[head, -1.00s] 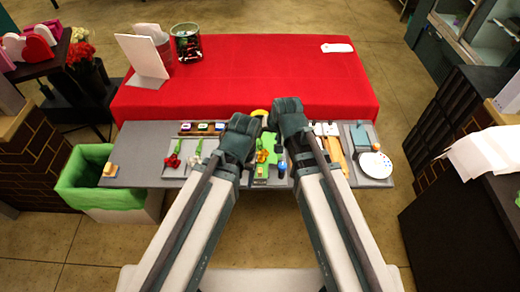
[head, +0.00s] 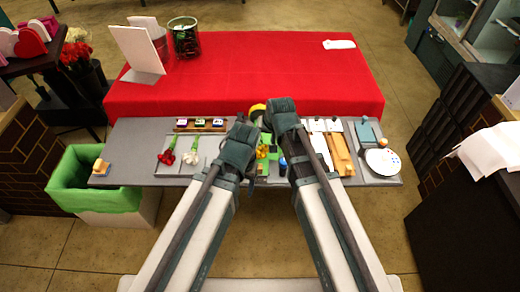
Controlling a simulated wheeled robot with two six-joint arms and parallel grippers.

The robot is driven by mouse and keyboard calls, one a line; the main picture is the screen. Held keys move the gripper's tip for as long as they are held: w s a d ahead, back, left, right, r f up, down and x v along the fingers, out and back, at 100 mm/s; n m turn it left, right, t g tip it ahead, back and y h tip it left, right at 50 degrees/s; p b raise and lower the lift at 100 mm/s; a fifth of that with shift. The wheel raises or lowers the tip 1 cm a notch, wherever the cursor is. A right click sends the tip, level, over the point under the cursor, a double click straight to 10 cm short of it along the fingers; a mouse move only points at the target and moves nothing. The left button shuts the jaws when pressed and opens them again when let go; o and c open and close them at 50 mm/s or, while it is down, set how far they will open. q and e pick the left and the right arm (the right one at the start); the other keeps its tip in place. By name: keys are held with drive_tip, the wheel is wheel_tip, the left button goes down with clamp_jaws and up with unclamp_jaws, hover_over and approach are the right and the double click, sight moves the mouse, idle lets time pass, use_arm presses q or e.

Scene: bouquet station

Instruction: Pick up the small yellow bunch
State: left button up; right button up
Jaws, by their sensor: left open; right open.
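A small yellow-orange bunch (head: 262,152) lies on the green patch in the middle of the grey worktop, in the gap between my two arms. It is partly hidden, and its stems cannot be made out. My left gripper (head: 240,121) is open, up and to the left of the bunch in the picture. My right gripper (head: 270,114) is open, above it and slightly right. Both grippers appear apart from the bunch, and their fingertips are hard to make out.
A red flower (head: 167,157) and a white flower (head: 191,157) lie on the left tray. A yellow ring (head: 257,109) sits behind the grippers. The red table (head: 240,70) is mostly clear.

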sight(261, 140)
drive_tip(key=b+x, duration=0.4)
drive_tip(key=x, duration=0.1)
drive_tip(key=shift+w+a, duration=0.25)
drive_tip(key=shift+c, duration=0.2)
clamp_jaws()
